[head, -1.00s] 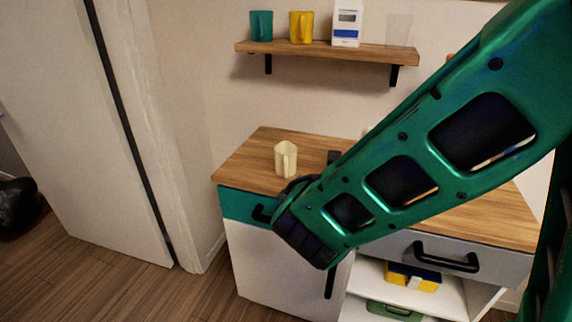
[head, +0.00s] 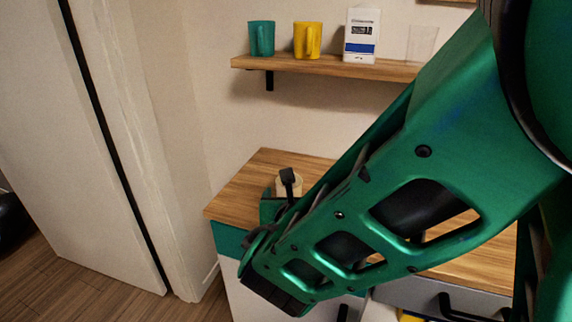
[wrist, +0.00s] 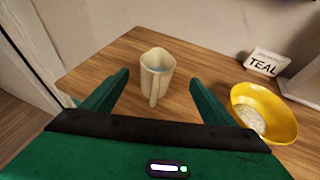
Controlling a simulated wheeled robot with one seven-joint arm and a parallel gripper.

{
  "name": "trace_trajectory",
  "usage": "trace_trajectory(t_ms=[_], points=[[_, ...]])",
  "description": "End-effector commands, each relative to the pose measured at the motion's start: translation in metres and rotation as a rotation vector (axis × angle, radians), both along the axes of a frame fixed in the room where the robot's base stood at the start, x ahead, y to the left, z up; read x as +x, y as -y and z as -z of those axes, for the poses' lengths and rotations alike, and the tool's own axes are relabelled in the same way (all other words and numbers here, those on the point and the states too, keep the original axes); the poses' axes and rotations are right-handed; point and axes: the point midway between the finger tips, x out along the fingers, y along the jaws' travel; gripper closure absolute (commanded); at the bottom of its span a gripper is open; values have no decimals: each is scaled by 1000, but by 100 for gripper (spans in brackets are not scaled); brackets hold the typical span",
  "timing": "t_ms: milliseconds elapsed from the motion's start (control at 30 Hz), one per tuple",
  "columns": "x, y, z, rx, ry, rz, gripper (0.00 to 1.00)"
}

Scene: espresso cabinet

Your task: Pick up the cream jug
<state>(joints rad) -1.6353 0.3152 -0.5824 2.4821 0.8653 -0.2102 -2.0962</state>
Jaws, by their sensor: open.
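The cream jug (wrist: 158,70) stands upright on the wooden cabinet top, its handle turned toward my gripper in the wrist view. In the head view only a small part of the jug (head: 289,184) shows, the rest hidden behind my gripper and arm. My gripper (wrist: 160,88) is open and empty. In the wrist view its two green fingers are spread left and right of the jug, with gaps on both sides and the jug a little beyond the fingertips. In the head view my gripper (head: 283,192) is over the left part of the top.
A yellow bowl (wrist: 281,113) with pale contents and a white TEAL sign (wrist: 266,62) stand right of the jug. A wall shelf (head: 330,68) above holds a teal mug (head: 262,38), a yellow mug (head: 307,40), a white carton (head: 361,35) and a clear glass (head: 422,43).

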Motion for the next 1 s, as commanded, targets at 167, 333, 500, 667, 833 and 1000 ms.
trace_trajectory(t_ms=[167,333,500,667,833,1000], points=[[25,-2,10,-2,2,-1,21],[39,-5,17,0,1,-7,21],[46,-6,20,-1,0,-8,21],[64,-8,28,-1,2,-7,21],[82,-9,36,-1,2,-8,21],[89,-9,38,-1,1,-9,21]])
